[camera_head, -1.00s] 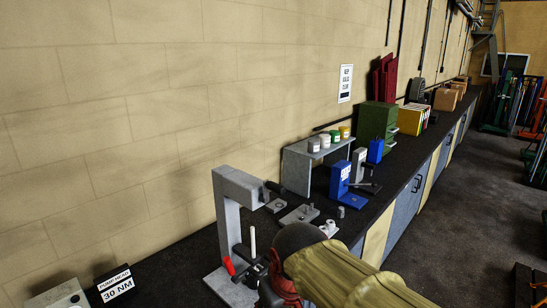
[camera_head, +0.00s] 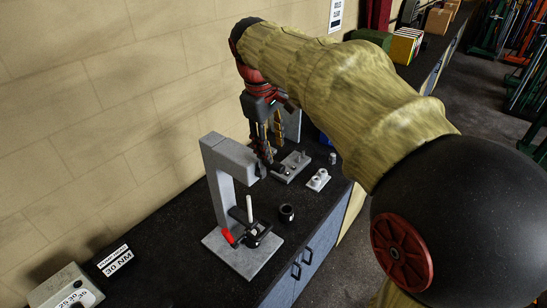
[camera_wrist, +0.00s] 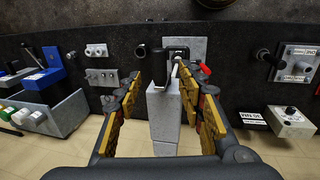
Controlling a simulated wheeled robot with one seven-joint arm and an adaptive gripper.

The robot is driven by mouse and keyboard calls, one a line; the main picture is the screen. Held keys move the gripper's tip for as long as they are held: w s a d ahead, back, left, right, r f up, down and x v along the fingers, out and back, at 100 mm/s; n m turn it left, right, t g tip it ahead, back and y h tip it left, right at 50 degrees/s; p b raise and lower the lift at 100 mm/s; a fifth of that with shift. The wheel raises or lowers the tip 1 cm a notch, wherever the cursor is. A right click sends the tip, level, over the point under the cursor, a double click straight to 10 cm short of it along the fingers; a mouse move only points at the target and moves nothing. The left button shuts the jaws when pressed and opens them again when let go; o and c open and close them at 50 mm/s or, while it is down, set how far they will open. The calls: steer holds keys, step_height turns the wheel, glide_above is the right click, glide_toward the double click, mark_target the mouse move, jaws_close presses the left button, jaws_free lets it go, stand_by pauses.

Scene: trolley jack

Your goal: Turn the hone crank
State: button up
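A grey C-shaped stand (camera_head: 220,180) rises from a flat grey base on the black bench. In the wrist view its column (camera_wrist: 165,118) lies between my finger pads. My gripper (camera_head: 268,158) is above the stand's arm end, pointing down. It is open and empty, and the wrist view shows the fingers (camera_wrist: 166,80) apart on either side of the stand. Whether they touch anything is unclear.
On the stand's base are a white rod (camera_head: 249,208) and a red-handled black clamp (camera_head: 227,237). A black cup (camera_head: 287,212) stands beside it. Small grey blocks (camera_head: 292,167) lie behind, a torque box (camera_head: 68,289) at front left. The wall is close on the left.

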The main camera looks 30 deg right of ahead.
mark_target(274, 163)
steer(key=f, duration=0.4)
steer(key=d+f, duration=0.1)
steer(key=f, duration=0.1)
steer(key=shift+w+d+p, duration=0.1)
steer(key=shift+w+p, duration=0.25)
steer(key=shift+w+d+f, duration=0.1)
steer(key=shift+w+f, duration=0.05)
steer(key=shift+f, duration=0.4)
steer(key=shift+c, duration=0.6)
jaws_close()
